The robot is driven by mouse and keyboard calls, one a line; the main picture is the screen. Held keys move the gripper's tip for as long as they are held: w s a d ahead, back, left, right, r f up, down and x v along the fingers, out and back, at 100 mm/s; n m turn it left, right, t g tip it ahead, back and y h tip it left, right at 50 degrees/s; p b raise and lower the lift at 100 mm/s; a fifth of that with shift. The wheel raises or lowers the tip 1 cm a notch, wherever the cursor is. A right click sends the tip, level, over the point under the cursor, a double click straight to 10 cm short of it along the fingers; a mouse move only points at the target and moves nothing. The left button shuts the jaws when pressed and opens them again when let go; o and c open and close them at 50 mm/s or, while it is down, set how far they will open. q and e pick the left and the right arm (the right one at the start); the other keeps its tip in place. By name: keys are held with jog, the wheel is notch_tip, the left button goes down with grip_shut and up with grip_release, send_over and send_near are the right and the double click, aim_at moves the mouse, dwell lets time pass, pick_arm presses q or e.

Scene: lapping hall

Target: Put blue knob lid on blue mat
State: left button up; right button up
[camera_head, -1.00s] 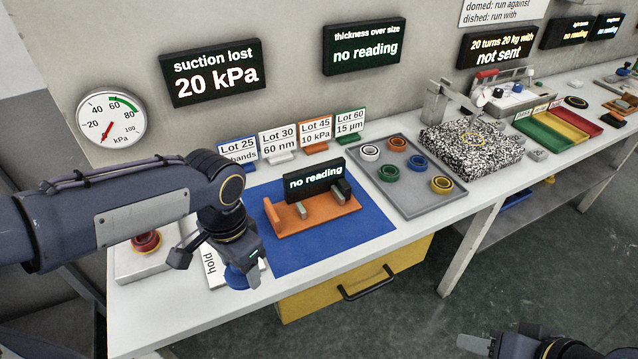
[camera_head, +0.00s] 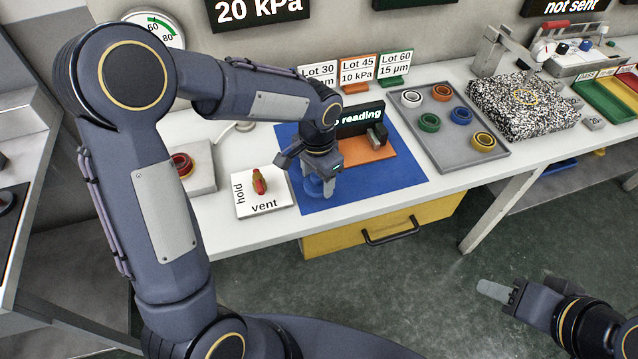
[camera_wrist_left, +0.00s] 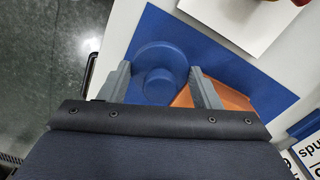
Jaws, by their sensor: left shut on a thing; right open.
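The blue knob lid (camera_head: 313,187) is a round blue disc with a raised knob. My left gripper (camera_head: 322,190) is shut on it, over the left part of the blue mat (camera_head: 385,193). In the left wrist view the lid (camera_wrist_left: 150,52) shows between the two fingers (camera_wrist_left: 162,88), with the mat (camera_wrist_left: 262,80) around it. I cannot tell whether the lid touches the mat or hangs just above it. My right gripper (camera_head: 497,293) is open and empty over the floor at the lower right.
An orange stand (camera_head: 370,152) with a display occupies the mat's back, close to the left gripper. A white hold/vent plate (camera_head: 264,205) lies left of the mat. A grey tray (camera_head: 470,150) with coloured rings stands to the right. The mat's front right is clear.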

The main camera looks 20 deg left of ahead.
aim_at(319, 186)
pick_arm(q)
jog(key=shift+w+f, duration=0.2)
jog(key=shift+f, duration=1.65)
jog(key=shift+d, duration=0.1)
jog(key=shift+f+b, duration=0.15)
jog(key=shift+b, duration=0.15)
jog(key=o, duration=1.2)
jog(key=shift+c, duration=0.2)
